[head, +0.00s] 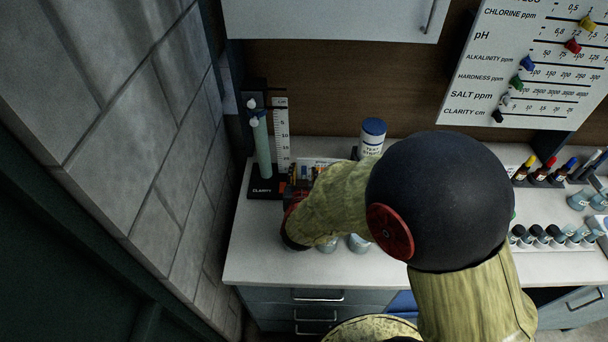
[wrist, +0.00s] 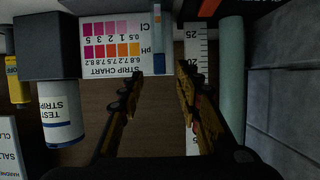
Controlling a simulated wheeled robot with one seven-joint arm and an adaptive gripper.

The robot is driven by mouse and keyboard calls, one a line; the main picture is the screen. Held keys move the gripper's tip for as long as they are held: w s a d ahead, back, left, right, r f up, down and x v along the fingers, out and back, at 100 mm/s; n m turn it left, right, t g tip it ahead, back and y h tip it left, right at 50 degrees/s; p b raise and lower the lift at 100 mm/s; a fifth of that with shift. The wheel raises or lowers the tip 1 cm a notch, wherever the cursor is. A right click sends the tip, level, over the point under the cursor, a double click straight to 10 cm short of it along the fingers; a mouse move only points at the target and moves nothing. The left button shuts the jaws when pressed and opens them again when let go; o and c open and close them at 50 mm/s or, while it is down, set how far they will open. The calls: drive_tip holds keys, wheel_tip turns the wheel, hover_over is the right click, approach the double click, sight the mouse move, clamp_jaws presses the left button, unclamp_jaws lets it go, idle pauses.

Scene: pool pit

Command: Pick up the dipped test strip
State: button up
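A narrow test strip (wrist: 159,62) shows in the wrist view beside the strip chart, with a dark blue end and paler coloured marks above. It lies in line with the gap between my fingers and appears apart from both. My gripper (wrist: 162,82) is open, with a finger on each side of the gap and nothing between the tips. The strip chart (wrist: 112,45) has rows of pink and orange squares and appears upside down. In the head view my arm and wrist cover much of the counter, and I cannot make out the strip clearly there.
The clarity stand (head: 263,150) with its pale green tube and ruler (head: 282,132) stands close left of my gripper. The test strip bottle (head: 373,137) stands behind my arm. Reagent bottles (head: 540,171) and vials (head: 545,237) are at the right. A wall bounds the left.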

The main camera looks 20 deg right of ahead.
drive_tip(key=x, duration=0.2)
drive_tip(key=shift+w+f, duration=0.2)
drive_tip(key=c, duration=0.3)
drive_tip(key=c, duration=0.4)
drive_tip(key=shift+c, duration=0.5)
